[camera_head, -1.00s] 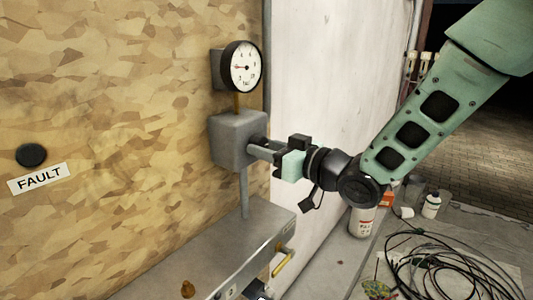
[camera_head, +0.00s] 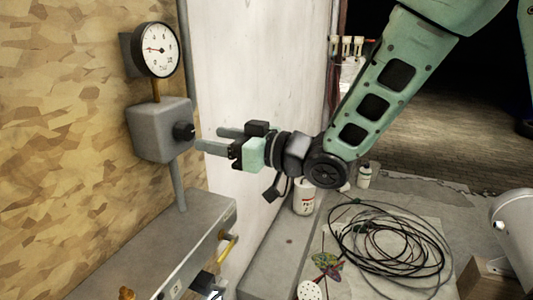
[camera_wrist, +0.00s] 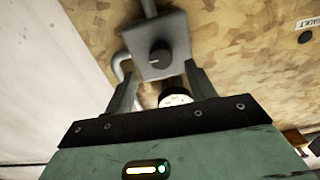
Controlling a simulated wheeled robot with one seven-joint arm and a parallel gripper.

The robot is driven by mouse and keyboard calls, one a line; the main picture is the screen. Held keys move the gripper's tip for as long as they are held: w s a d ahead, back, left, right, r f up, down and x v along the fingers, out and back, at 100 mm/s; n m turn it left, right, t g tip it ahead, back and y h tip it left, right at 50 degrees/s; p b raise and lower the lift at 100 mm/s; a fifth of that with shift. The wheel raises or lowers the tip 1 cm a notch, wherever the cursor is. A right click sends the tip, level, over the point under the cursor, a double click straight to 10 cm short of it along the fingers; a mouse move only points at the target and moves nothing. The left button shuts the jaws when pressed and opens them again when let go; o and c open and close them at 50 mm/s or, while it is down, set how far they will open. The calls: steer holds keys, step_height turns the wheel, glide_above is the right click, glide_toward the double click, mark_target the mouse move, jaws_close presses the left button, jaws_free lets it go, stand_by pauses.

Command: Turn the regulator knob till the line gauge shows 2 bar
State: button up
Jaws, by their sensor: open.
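The regulator is a grey box (camera_head: 160,130) on a pipe, with a black round knob (camera_head: 184,131) on its face. The knob also shows in the wrist view (camera_wrist: 160,58), with a light mark on it. The line gauge (camera_head: 157,50), white with a black rim, stands above the box. In the wrist view the knob lies between and beyond the fingers (camera_wrist: 160,85).
A grey metal cabinet (camera_head: 155,240) with a yellow handle (camera_head: 228,248) stands below the regulator. A FAULT label (camera_wrist: 307,24) is on the board.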

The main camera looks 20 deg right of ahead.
steer(key=b+v, duration=0.8)
steer(key=v, duration=0.3)
steer(key=shift+s+d, duration=0.1)
steer(key=shift+s, duration=0.05)
step_height(320, 180, down, 12)
steer(key=m+g+h, duration=0.2)
steer(key=m+h, duration=0.1)
steer(key=h, duration=0.6)
steer(key=s+f+g+h, duration=0.2)
steer(key=s+f+g, duration=0.1)
steer(key=s, duration=0.7)
steer(key=s+f+g+h, duration=0.2)
steer(key=s+f+g, duration=0.2)
steer(key=s, duration=0.6)
steer(key=shift+f+n+g+h+p, duration=0.3)
steer(key=shift+n+g+p, duration=0.15)
steer(key=shift+g, duration=0.55)
